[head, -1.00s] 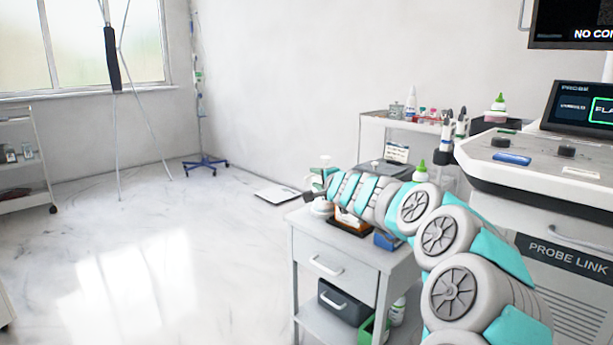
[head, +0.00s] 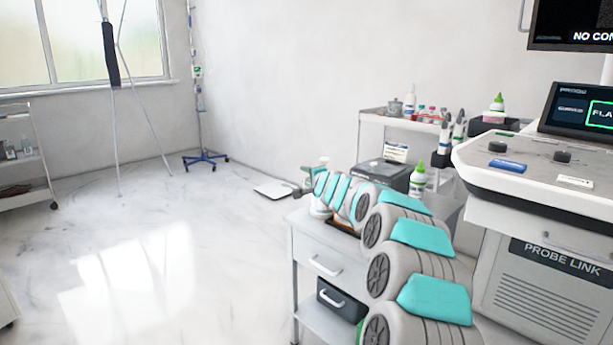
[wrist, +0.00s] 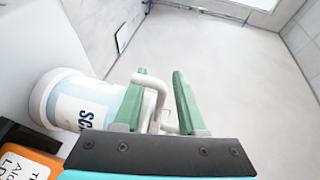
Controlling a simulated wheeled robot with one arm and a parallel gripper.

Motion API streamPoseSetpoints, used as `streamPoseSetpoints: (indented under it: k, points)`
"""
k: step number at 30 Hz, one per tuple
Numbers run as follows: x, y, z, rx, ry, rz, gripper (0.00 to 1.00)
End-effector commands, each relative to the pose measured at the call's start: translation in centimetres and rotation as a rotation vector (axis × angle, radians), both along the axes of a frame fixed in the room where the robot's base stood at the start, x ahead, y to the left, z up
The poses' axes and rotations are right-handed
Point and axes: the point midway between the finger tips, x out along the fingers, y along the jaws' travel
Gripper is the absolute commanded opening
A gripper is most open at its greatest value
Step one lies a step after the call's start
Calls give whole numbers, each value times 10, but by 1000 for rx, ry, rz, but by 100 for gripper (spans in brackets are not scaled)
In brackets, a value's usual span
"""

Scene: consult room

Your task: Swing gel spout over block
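A white tub with a blue label reading "SC" (wrist: 85,103) stands at left in the wrist view. A thin white bent spout (wrist: 158,88) lies between the two green fingers of my gripper (wrist: 160,88). The fingers stand apart with the spout between them; a gap shows on its right, and contact on its left is unclear. In the head view the white tub (head: 319,209) stands on the small cart, partly behind my arm. An orange and black block with a white label (wrist: 28,160) sits at lower left in the wrist view; its rest is cut off.
The grey drawer cart (head: 330,255) stands below my arm. A white bottle with green cap (head: 418,180) and a dark grey box (head: 382,172) are to the right. The console (head: 520,175) fills the right side. Open floor (head: 170,250) lies left.

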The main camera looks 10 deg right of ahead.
Motion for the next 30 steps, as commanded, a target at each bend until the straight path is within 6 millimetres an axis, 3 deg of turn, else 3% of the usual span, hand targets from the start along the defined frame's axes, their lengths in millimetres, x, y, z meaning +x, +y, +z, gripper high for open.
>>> streamPoseSetpoints:
  k: [6,16,30]
  points:
    - [0,0,0,0,0,0,38]
    - [0,0,0,0,0,1,1]
    - [0,0,-1,0,1,1,0]
